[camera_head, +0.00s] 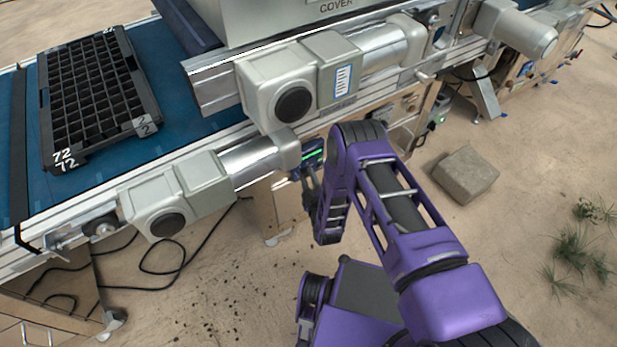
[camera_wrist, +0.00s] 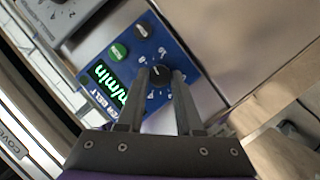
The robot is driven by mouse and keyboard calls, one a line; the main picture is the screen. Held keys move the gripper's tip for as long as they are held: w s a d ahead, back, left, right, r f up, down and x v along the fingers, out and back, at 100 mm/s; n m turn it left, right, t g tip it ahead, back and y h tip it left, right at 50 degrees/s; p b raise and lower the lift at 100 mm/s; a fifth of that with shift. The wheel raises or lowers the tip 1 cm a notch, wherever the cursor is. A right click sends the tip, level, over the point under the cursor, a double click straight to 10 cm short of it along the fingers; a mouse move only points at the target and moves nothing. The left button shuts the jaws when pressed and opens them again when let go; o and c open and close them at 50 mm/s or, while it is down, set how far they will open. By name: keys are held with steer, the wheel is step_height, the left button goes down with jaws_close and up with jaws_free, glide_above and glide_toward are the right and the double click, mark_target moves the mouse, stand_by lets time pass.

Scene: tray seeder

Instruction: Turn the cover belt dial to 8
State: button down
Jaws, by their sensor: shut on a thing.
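The cover belt dial (camera_wrist: 159,75) is a round black knob with a pale pointer mark. It sits on a blue panel (camera_wrist: 191,66) in the wrist view. My gripper (camera_wrist: 161,78) is shut on the dial, one dark finger on each side of it. Numbers ring the dial, but the fingers hide part of the scale and I cannot read the setting. A green lit display (camera_wrist: 104,77) reads m/min beside it. In the head view the panel (camera_head: 312,156) shows only partly, behind my gripper (camera_head: 308,180).
In the head view, grey motor housings (camera_head: 268,85) stand near my arm. A black cell tray (camera_head: 135,75) lies on the blue belt (camera_head: 60,205). A stone block (camera_head: 465,175) is on the floor.

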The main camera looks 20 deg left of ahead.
steer(key=shift+f+n+t, duration=0.15)
steer(key=shift+n+t, duration=0.75)
steer(key=shift+n, duration=0.5)
steer(key=c, duration=0.6)
jaws_free()
steer(key=shift+o, duration=0.2)
steer(key=shift+s+d, duration=0.1)
steer(key=shift+s, duration=0.05)
